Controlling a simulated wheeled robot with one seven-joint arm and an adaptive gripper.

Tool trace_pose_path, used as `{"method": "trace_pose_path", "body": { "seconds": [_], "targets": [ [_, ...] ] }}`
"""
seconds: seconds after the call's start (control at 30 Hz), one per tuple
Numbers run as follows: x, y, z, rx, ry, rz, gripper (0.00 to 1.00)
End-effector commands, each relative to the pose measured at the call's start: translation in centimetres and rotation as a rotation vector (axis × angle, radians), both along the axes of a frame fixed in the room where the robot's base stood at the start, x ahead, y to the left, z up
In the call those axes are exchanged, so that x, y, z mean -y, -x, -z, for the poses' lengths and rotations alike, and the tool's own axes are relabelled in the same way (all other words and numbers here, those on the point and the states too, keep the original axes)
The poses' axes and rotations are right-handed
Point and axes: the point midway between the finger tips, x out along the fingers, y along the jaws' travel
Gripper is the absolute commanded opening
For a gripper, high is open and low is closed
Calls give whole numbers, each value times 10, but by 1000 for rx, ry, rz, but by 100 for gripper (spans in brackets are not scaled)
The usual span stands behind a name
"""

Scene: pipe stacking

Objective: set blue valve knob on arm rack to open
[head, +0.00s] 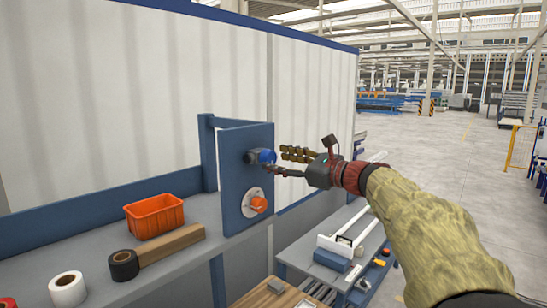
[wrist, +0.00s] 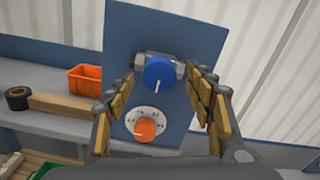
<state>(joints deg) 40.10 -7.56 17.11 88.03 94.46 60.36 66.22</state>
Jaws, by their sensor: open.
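The blue valve knob (wrist: 159,73) sits on a metal valve body near the top of the blue panel (wrist: 190,35) in the wrist view. A white line on the knob's face points roughly downward. In the head view the knob (head: 266,156) is partly covered by my fingers. My gripper (head: 284,162) reaches it from the right. In the wrist view my open gripper (wrist: 160,98) has one finger on each side of the knob, with a gap showing at the right. I cannot tell whether either finger touches it.
An orange dial (wrist: 145,129) on a white scale plate sits below the knob. An orange bin (head: 153,215), a wooden block (head: 172,243) and tape rolls (head: 124,265) lie on the grey bench at left. A lower table (head: 296,250) stands below my arm. Open floor lies at right.

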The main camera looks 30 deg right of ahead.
Motion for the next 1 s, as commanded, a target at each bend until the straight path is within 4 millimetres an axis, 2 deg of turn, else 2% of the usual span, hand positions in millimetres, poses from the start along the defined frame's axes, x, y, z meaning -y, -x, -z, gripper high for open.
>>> {"method": "trace_pose_path", "body": {
  "seconds": [0.1, 0.2, 0.53, 1.0],
  "targets": [
    [-5, -14, 0, -2, 0, -2, 54],
    [-7, -20, 0, -1, 1, -2, 54],
    [-8, -23, 1, -2, 1, 1, 53],
    [-8, -23, 1, -1, 2, 1, 26]
  ]
}}
